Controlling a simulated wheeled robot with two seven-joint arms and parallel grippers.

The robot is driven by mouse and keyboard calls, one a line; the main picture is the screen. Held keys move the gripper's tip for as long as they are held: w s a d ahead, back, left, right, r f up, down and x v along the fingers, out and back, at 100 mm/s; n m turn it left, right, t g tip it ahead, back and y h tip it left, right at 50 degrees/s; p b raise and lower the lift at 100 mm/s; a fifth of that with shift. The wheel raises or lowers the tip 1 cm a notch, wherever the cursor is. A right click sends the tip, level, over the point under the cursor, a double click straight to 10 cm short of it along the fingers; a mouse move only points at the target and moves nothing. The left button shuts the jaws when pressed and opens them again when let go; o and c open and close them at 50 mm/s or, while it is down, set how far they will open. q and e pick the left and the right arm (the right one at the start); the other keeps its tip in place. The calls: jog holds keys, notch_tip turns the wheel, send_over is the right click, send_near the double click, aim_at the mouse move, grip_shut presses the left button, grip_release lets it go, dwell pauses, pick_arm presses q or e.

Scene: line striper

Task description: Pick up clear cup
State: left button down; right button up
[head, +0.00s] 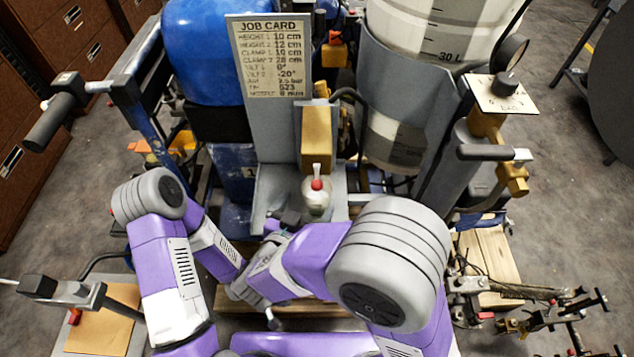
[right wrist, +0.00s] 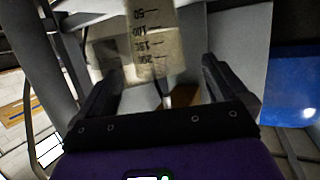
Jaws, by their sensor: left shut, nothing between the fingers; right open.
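The clear cup (right wrist: 152,35), a translucent beige vessel with dark marks from 50 to 200, shows at the top of the right wrist view. My right gripper (right wrist: 160,76) is open, its two dark fingers apart on either side below the cup. The cup appears ahead of the gap; I see no finger closed on it. In the head view my right gripper (head: 284,218) is small and partly hidden by my arm, near the grey shelf of the machine. I cannot make out the cup there. My left gripper (head: 272,318) is lower, shut and empty.
Grey panels stand close around the cup in the wrist view.

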aim_at(317, 193)
jog(key=shift+w+d+f, duration=0.2)
jog(key=shift+w+d, duration=0.05)
jog(key=shift+w, duration=0.2)
jog(key=shift+w+d+f+b, duration=0.1)
jog(key=shift+w+d+b, duration=0.05)
jog(key=shift+b, duration=0.2)
jog(key=b+x, duration=0.2)
jog(key=x, duration=0.2)
jog(key=shift+w+d+f, duration=0.1)
jog(key=shift+w+f, duration=0.05)
jog(key=shift+w, duration=0.1)
jog(key=shift+w+d, duration=0.1)
jog(key=shift+w, duration=0.15)
jog(key=shift+c, duration=0.3)
jog(key=c, duration=1.2)
jog(key=shift+o, duration=0.2)
